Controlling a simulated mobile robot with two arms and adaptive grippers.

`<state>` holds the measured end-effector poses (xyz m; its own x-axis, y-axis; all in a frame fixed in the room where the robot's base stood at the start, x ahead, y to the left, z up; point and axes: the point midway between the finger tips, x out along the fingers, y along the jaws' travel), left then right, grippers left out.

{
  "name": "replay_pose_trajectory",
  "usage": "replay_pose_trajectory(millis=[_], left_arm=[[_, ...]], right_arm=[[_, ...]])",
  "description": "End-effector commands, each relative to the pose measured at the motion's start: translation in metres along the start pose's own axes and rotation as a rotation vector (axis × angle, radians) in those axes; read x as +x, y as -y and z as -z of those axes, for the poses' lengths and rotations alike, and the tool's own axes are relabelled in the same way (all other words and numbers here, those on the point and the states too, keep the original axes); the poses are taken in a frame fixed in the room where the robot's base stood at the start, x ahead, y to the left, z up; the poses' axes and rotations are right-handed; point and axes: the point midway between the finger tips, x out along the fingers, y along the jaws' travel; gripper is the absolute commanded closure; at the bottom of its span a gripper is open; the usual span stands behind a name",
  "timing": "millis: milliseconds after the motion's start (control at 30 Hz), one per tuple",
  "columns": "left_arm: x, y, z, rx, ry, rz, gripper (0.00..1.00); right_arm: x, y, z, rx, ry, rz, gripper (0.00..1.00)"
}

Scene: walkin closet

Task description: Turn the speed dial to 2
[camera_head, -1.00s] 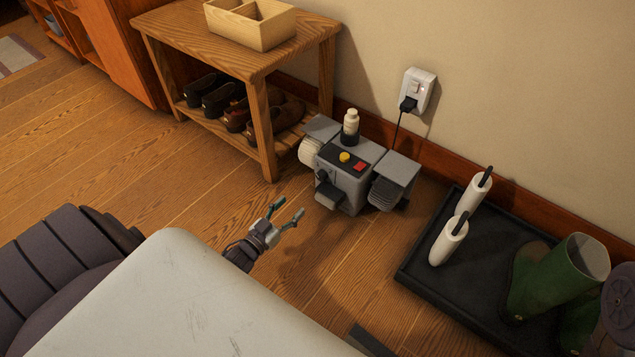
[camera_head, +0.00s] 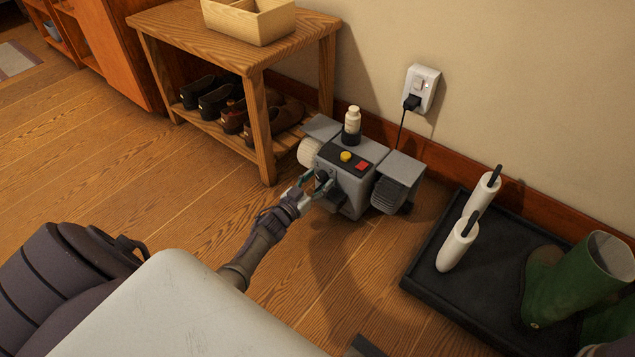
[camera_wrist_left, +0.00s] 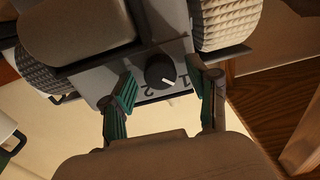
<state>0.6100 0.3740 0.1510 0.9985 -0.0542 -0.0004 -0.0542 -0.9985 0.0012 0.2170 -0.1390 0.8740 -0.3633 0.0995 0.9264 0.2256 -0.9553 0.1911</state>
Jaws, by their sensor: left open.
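A grey shoe-polishing machine (camera_head: 345,180) stands on the floor against the wall. Its black round speed dial (camera_wrist_left: 158,70) is on the front face, with a white pointer mark. A "1" and a "2" are printed beside the dial; the mark points down-right in the wrist view, towards the "1" side. My left gripper (camera_head: 314,184) is open at the machine's front. In the left wrist view its two green-padded fingers (camera_wrist_left: 168,84) stand either side of the dial, with gaps visible. In the head view the gripper partly hides the dial.
A yellow button (camera_head: 346,156) and red switch (camera_head: 361,167) are on the machine's top, with a bottle (camera_head: 352,122) behind. Brushes flank its body. A wooden shoe bench (camera_head: 262,130) stands left; a black tray (camera_head: 428,270) with boots lies right. A wall outlet (camera_head: 421,88) holds the plug.

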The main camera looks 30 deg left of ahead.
Motion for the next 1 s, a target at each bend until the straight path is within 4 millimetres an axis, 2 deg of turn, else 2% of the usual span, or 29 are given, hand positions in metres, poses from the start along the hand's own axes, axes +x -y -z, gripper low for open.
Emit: replay_pose_trajectory(millis=[133, 500, 767, 1000], left_arm=[[-0.0002, 0.0001, 0.0003, 0.000, 0.000, 0.000, 0.40], [-0.0004, 0.0000, 0.0002, 0.001, 0.000, 0.000, 1.00], [-0.0005, -0.0003, -0.0002, 0.027, -0.001, -0.001, 1.00], [-0.0006, -0.0001, -0.0008, 0.147, -0.005, 0.000, 1.00]], right_arm=[[0.0003, -0.0001, -0.0001, 0.000, 0.000, 0.000, 0.60], [0.0003, 0.0001, 0.0002, 0.000, -0.001, 0.000, 0.60], [-0.0005, 0.0003, 0.0005, 0.000, -0.001, 0.000, 0.60], [-0.0032, 0.0008, 0.0014, 0.000, -0.001, 0.000, 0.60]])
